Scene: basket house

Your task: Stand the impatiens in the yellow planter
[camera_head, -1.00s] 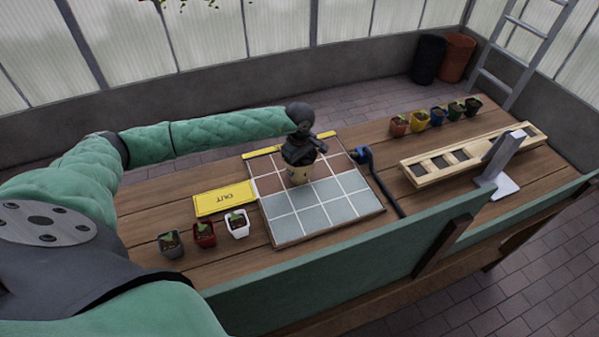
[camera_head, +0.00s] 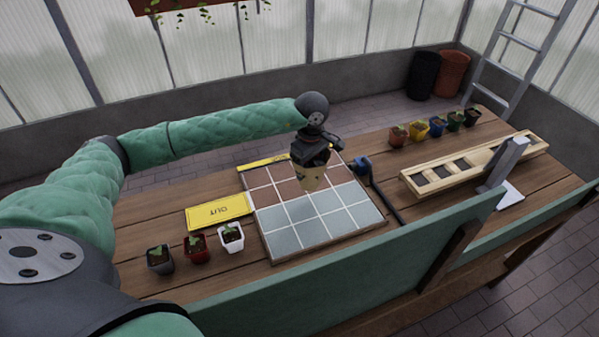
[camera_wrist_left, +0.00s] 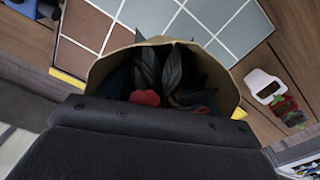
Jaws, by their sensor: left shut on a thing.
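My left gripper (camera_head: 312,160) is shut on a tan-yellow pot (camera_head: 312,178) and holds it over the tiled board (camera_head: 322,222). In the left wrist view the pot's rim (camera_wrist_left: 105,68) is wide. Inside are dark pointed leaves (camera_wrist_left: 172,72) and a red bloom (camera_wrist_left: 145,98); I cannot tell for sure that this is the impatiens. A small yellow pot (camera_head: 418,132) with a seedling stands in the row at the back right. My right gripper is not in view.
Black, red and white seedling pots (camera_head: 197,248) stand at the front left beside a yellow OUT sign (camera_head: 217,211). A blue-headed black hose (camera_head: 363,164) lies right of the board. A wooden slotted rack (camera_head: 475,165) stands further right.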

